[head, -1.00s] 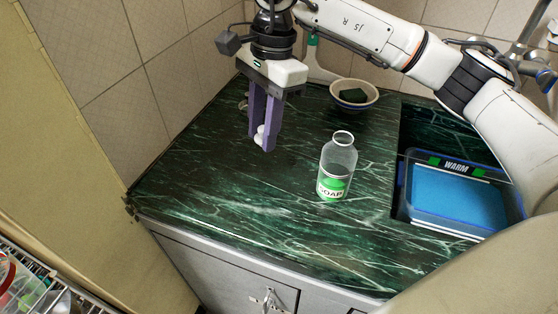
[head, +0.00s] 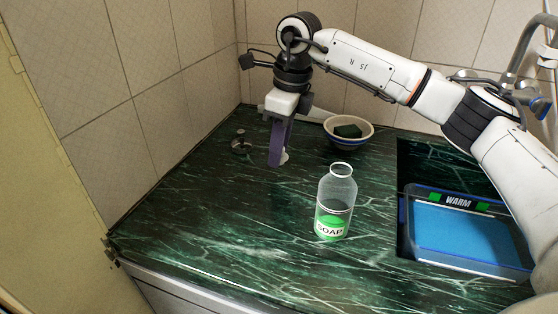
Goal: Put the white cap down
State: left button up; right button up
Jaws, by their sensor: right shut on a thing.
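My right gripper (head: 277,159) points down over the back left of the green marble counter, its purple fingers seen nearly edge-on. It is shut on the white cap (head: 285,156), which shows as a small pale piece beside the fingertips; the fingers hide the rest. The cap is low over the counter; I cannot tell whether it touches. The clear soap bottle (head: 336,203) with green liquid stands upright and uncapped, in front and to the right of the gripper. My left gripper is not in view.
A bowl (head: 348,131) with a dark green sponge stands behind the gripper to the right. A small metal fitting (head: 241,145) is to its left. A sink with a blue tub marked WARM (head: 465,232) is at the right. The counter's front left is clear.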

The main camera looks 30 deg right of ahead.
aim_at(287, 158)
jog(key=shift+f, duration=1.4)
jog(key=shift+f, duration=0.1)
jog(key=o, duration=1.1)
notch_tip(287, 158, up, 12)
jog(key=s+d+p, duration=0.1)
jog(key=shift+s, duration=0.2)
